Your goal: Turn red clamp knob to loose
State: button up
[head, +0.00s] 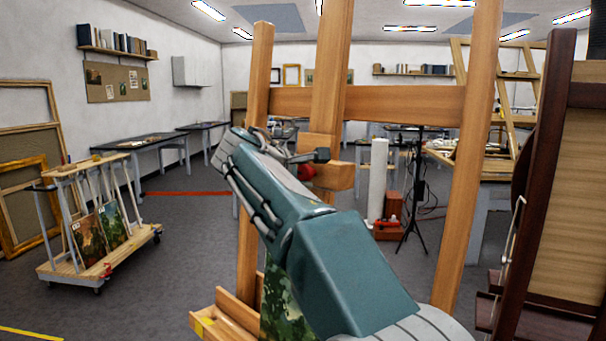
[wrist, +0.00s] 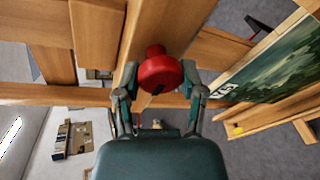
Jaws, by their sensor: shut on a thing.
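The red clamp knob (wrist: 160,73) sits on the wooden clamp block of the easel's centre post. In the wrist view my gripper (wrist: 158,88) has one finger on each side of the knob, shut on it. A dark mark shows on the knob's face. In the head view the knob (head: 306,172) is a small red patch beside the wooden clamp block (head: 335,176), partly hidden by my gripper (head: 312,160). My teal arm crosses in front of the easel (head: 400,105).
A painting (wrist: 270,55) rests on the easel's lower ledge (wrist: 285,112), close to my arm. A dark wooden easel (head: 530,170) stands near at the right. A wheeled cart (head: 85,258) with paintings stands at the left. Grey floor is clear between cart and easel.

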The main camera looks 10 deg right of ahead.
jog(key=n+g, duration=0.1)
jog(key=n, duration=0.2)
jog(key=shift+w+a+n+h, duration=0.1)
jog(key=shift+n+h, duration=0.2)
jog(key=shift+n, duration=0.1)
jog(key=n+g, duration=0.1)
jog(key=n, duration=0.2)
jog(key=shift+n+g+h, duration=0.3)
jog(key=shift+h, duration=0.1)
jog(key=n+h, duration=0.1)
jog(key=n, duration=0.2)
jog(key=shift+f+n+g, duration=0.1)
jog(key=shift+n+g, duration=0.2)
jog(key=shift+g, duration=0.1)
jog(key=shift+n+g+h, duration=0.3)
jog(key=shift+n+h, duration=0.4)
jog(key=shift+n, duration=1.2)
jog(key=o, duration=1.1)
jog(key=shift+o, duration=0.2)
jog(key=v, duration=1.2)
jog(key=shift+f, duration=0.15)
